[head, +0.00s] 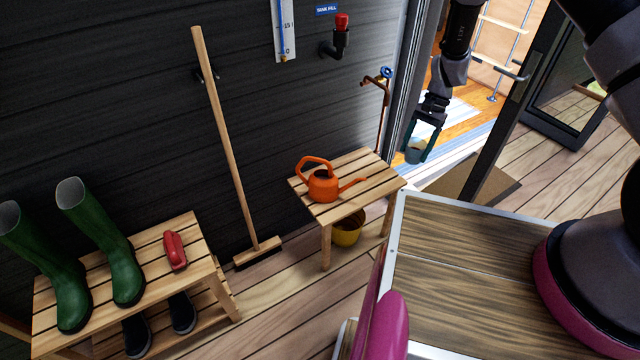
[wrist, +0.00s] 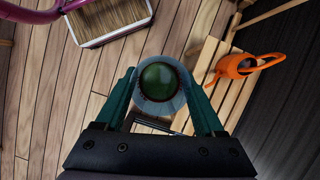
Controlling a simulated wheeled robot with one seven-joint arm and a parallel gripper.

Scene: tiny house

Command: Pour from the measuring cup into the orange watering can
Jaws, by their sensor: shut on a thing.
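The orange watering can (head: 322,185) stands upright on a slatted wooden stool, its spout pointing right in the head view. It also shows at the upper right of the wrist view (wrist: 238,66). My gripper (head: 418,147) is to the right of the can and above the floor near the doorway. It is shut on the measuring cup (head: 414,155), a small clear cup. In the wrist view the cup (wrist: 160,105) sits between the fingers, seen from above, with a dark green round surface inside. The cup looks roughly upright and is apart from the can.
The slatted stool (head: 345,208) has a yellow bucket (head: 347,230) under it. A broom (head: 228,140) leans on the dark wall. A tap with a blue handle (head: 384,74) is behind the stool. A bench (head: 205,262) with green boots (head: 105,245) stands left. The open door is at right.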

